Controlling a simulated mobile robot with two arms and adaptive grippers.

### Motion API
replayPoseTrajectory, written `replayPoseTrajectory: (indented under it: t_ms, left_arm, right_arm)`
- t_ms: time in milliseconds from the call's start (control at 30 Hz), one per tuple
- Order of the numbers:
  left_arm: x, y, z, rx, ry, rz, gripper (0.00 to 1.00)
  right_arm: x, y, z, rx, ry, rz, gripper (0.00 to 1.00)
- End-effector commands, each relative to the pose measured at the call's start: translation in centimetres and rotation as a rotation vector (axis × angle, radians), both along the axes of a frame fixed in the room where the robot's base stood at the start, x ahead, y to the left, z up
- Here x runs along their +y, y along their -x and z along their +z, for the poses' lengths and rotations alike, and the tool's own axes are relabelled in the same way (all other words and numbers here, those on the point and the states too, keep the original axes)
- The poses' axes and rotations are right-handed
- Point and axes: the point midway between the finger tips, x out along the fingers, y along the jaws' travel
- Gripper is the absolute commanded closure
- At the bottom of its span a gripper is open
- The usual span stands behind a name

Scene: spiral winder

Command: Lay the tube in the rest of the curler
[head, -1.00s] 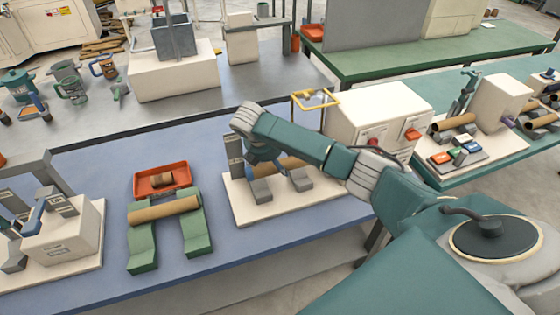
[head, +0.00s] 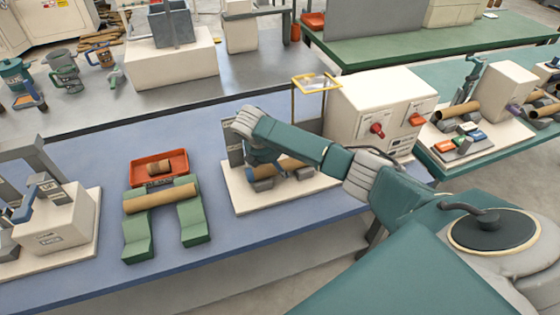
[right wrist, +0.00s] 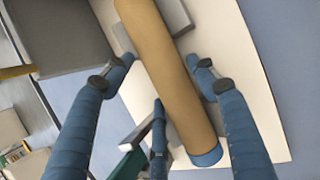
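A brown tube (head: 291,167) lies over the grey rest blocks of the curler (head: 243,203), a machine on a white base in the middle of the blue bench. My right gripper (head: 270,162) is above that tube, partly hidden by its own arm. In the right wrist view, the blue fingers (right wrist: 162,72) stand apart on either side of the tube (right wrist: 165,65), with narrow gaps beside it. The tube's near end shows blue. A grey block (right wrist: 176,17) shows beneath it. Whether the tube is fully seated is hard to tell. My left gripper is not in view.
A green stand (head: 193,222) holds another brown tube (head: 160,196), with an orange tray (head: 176,155) behind it. A white control box (head: 362,112) with red knobs stands right of the curler. Another white machine (head: 60,232) is at left.

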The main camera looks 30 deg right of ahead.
Motion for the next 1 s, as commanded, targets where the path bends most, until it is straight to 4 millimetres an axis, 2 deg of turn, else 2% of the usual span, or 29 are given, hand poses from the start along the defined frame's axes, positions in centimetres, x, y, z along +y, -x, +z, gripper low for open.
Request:
replayPoseTrajectory:
  t_ms: [300,433,567,800,1000]
  left_arm:
    - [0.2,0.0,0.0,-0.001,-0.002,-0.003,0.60]
    - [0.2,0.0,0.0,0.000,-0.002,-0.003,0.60]
    - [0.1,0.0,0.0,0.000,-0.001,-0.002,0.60]
    - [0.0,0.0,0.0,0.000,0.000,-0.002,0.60]
    - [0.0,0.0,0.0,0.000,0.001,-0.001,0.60]
  right_arm:
    - [0.0,0.0,0.0,0.000,-0.001,0.000,0.29]
    - [0.4,0.0,0.8,-0.002,-0.002,0.002,0.29]
    - [1.4,0.3,2.7,-0.005,-0.002,0.004,0.29]
    - [3.6,1.0,7.3,-0.004,-0.002,0.002,0.29]
    - [4.8,1.5,9.9,-0.002,-0.001,0.001,0.29]
